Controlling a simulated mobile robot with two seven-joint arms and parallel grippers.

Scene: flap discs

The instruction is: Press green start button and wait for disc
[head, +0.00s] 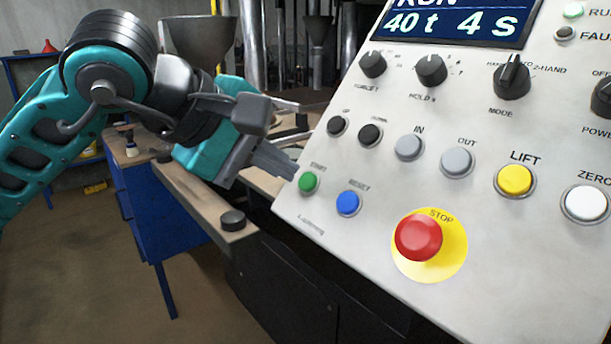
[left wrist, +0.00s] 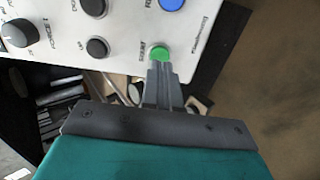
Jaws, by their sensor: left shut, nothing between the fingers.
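The green start button (head: 308,182) is on the lower left of the white control panel (head: 330,240) in the head view. In the left wrist view the green button (left wrist: 159,52) shows just beyond my fingertips. My left gripper (head: 292,172) is shut and empty, its fingertips at the button's left side in the head view. I cannot tell whether they touch it. The panel's display (head: 455,22) reads "RUN", "40 t 4 s". No disc can be made out. My right gripper is not in view.
The blue reset button (head: 348,203) sits right beside the green one. A red stop button (head: 419,237) on a yellow disc, a yellow lift button (head: 514,180) and several knobs are on the panel. A blue bench (head: 165,225) stands below my left arm.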

